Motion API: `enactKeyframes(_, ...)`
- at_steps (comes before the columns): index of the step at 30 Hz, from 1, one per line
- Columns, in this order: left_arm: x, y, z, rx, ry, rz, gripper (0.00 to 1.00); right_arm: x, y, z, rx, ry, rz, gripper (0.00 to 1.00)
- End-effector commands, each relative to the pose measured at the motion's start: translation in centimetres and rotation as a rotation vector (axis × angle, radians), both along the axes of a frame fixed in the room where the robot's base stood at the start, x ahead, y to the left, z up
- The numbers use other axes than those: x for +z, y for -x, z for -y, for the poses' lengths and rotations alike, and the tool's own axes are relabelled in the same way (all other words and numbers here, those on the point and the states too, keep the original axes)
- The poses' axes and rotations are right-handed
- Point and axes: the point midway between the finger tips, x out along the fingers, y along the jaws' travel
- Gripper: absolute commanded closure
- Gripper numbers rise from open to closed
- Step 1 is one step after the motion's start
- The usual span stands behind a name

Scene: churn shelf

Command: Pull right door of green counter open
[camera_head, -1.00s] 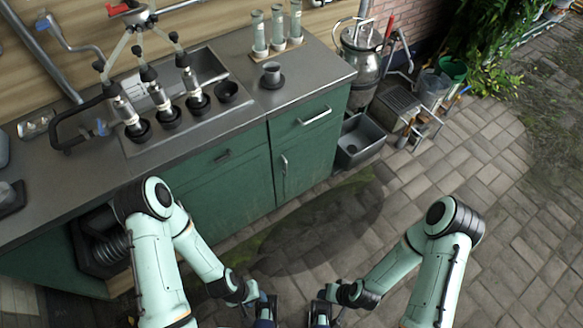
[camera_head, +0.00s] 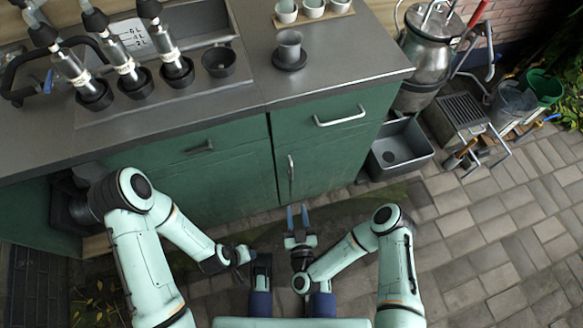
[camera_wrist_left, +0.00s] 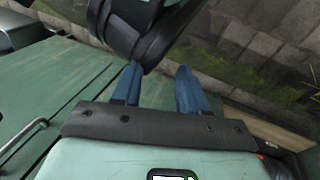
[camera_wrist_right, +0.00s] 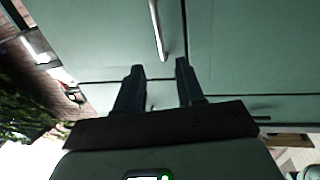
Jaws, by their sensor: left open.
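The green counter (camera_head: 190,185) stands along the back with a grey steel top. Its right door (camera_head: 330,158) is shut, below a drawer. The door's vertical bar handle (camera_head: 291,167) is near its left edge; the handle also shows in the right wrist view (camera_wrist_right: 157,30). My right gripper (camera_head: 297,208) is open and empty, its two blue fingers pointing at the door just below the handle. In the right wrist view the spread fingers (camera_wrist_right: 160,67) stand short of the handle's end. My left gripper (camera_wrist_left: 157,72) is open and empty, low in front of the counter.
A drawer handle (camera_head: 340,116) is above the right door. A grey basin (camera_head: 400,150) stands on the floor at the counter's right, beside a metal churn (camera_head: 425,50). A grey cup (camera_head: 289,48) is on the top. Paving (camera_head: 480,240) is clear at the right.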

Motion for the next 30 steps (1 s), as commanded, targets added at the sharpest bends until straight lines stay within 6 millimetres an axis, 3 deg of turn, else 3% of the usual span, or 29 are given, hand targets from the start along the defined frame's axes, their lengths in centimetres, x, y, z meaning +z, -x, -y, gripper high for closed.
enactKeyframes(8, -1.8, -2.0, -1.0, 0.022, -0.026, 0.050, 0.57, -0.2, -1.6, -0.2, -0.004, 0.006, 0.015, 0.62)
enactKeyframes(11, -3.0, -3.5, -1.9, 0.038, -0.046, 0.090, 0.57, -0.1, -2.9, -0.4, -0.006, 0.005, 0.020, 0.62)
enactKeyframes(15, -3.5, -4.8, -2.5, 0.051, -0.061, 0.122, 0.57, 0.0, -6.1, -0.5, -0.016, 0.002, 0.016, 0.62)
enactKeyframes(24, -6.3, -1.6, -2.9, 0.052, -0.058, 0.016, 0.57, 0.0, -11.5, -1.2, -0.012, 0.002, 0.013, 0.62)
enactKeyframes(30, -7.0, -0.6, -3.0, 0.052, -0.056, -0.017, 0.57, 0.0, -13.1, -1.4, -0.011, 0.003, 0.010, 0.62)
